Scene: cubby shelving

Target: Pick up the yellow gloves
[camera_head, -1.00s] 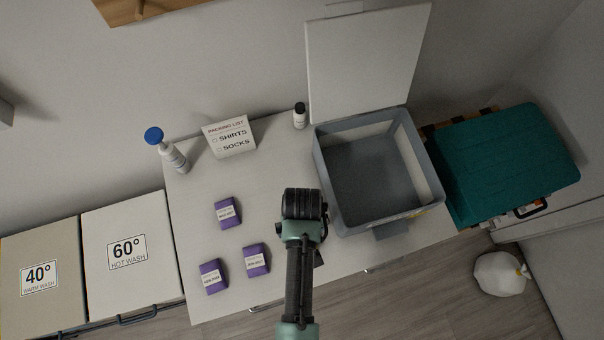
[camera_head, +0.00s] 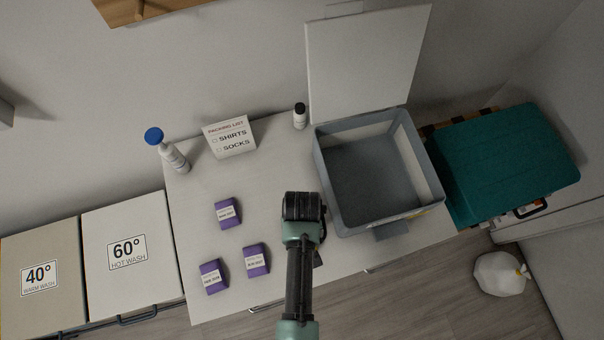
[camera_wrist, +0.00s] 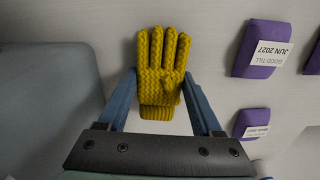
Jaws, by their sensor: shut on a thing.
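The yellow gloves (camera_wrist: 160,72) show in the wrist view as a knitted glove shape, fingers pointing up in the picture, cuff toward my gripper. My gripper (camera_wrist: 163,85) has its two blue fingers on either side of the glove's lower part, shut on it. A light surface lies behind the gloves; I cannot tell whether they touch it. In the head view, my gripper is hidden beneath my dark wrist, over the white table (camera_head: 200,185) between the purple packets and the grey bin. The gloves are hidden there.
An open grey bin (camera_head: 343,205) with its lid raised stands right of my arm. Several purple packets (camera_head: 228,213) lie to the left.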

